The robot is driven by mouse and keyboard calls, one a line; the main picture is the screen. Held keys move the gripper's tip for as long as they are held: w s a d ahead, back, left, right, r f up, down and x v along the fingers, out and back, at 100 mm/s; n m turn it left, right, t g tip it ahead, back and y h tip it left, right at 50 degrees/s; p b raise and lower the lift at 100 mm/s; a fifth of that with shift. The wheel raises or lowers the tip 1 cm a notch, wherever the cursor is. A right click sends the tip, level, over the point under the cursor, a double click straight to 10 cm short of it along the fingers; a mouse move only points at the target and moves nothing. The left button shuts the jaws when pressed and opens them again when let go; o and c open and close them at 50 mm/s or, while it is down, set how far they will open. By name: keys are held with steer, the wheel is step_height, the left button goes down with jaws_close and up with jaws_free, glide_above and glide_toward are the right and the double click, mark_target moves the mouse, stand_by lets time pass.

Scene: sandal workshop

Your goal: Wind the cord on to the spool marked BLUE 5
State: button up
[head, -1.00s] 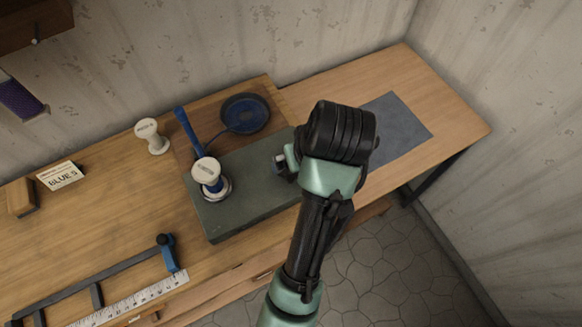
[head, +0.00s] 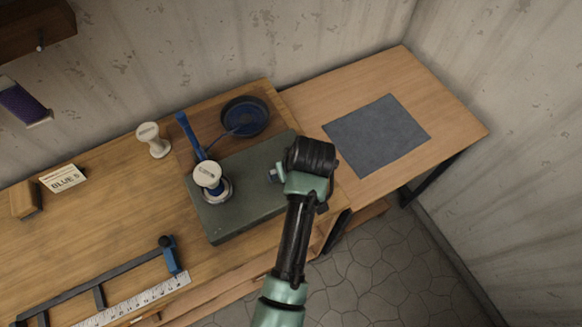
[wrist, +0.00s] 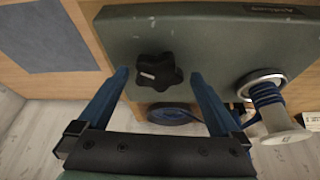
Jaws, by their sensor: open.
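A green winder box (head: 232,215) stands on the bench. A white-topped spool (head: 207,174) with some blue cord on it is mounted on its left part; its label is too small to read. It also shows at the right of the wrist view (wrist: 284,125). Blue cord lies in a dark round dish (head: 246,117) behind the box. A black lobed knob (wrist: 158,72) is on the box's right part, hidden by my arm in the head view. My gripper (wrist: 158,77) is open, with its blue fingers on either side of the knob in the wrist view; contact cannot be told.
A card reading BLUE 5 (head: 63,178) and a second pale spool (head: 153,141) stand to the left. A blue handle-like piece (head: 190,135) stands by the mounted spool. A clamp (head: 130,264) and ruler (head: 140,300) lie at front left. A grey mat (head: 376,135) lies bare on the right.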

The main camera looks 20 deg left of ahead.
steer(key=c, duration=1.2)
steer(key=shift+m, duration=0.3)
